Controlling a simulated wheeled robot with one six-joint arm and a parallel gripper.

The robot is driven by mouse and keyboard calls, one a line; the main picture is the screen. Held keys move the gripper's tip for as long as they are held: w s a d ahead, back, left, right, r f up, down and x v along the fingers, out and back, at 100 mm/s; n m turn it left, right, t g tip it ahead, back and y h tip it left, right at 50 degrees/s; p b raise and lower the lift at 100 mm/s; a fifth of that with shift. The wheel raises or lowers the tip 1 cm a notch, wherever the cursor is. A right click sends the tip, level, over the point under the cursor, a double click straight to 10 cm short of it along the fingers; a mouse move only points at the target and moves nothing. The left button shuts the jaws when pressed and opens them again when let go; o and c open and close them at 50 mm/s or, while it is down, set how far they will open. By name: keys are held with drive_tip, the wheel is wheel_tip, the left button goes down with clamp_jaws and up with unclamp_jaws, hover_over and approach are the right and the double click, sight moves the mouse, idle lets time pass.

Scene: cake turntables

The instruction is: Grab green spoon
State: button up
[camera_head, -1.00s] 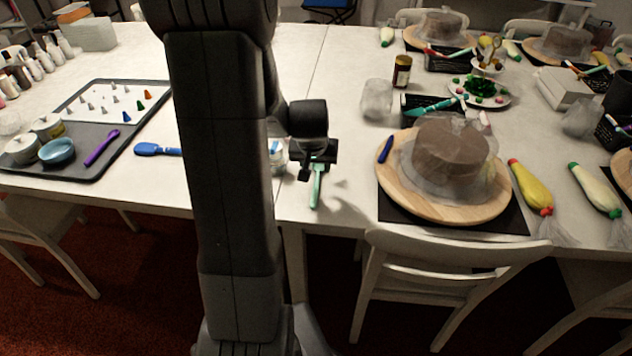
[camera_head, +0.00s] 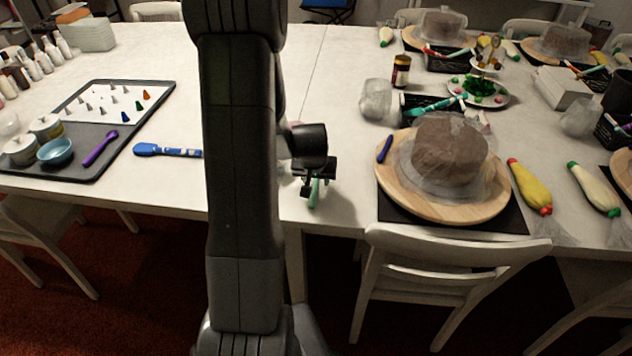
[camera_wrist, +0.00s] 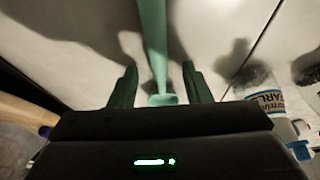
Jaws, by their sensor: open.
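The green spoon (camera_wrist: 154,45) lies on the white table. In the wrist view its handle runs down from the top edge and ends between the two fingers of my gripper (camera_wrist: 158,88). The fingers stand apart on either side of the handle with gaps left and right, so the gripper is open. In the head view my gripper (camera_head: 314,192) is above the table near its front edge, over the spoon. Only a small green part of the spoon (camera_head: 315,191) shows there; the rest is hidden by my gripper and wrist.
A jar with a label (camera_wrist: 268,100) stands close on the right in the wrist view. In the head view a cake on a wooden turntable (camera_head: 392,190) is to the right, with a chair (camera_head: 455,245) before it. A blue spatula (camera_head: 165,150) and a tray (camera_head: 95,172) lie left.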

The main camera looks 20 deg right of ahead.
clamp_jaws()
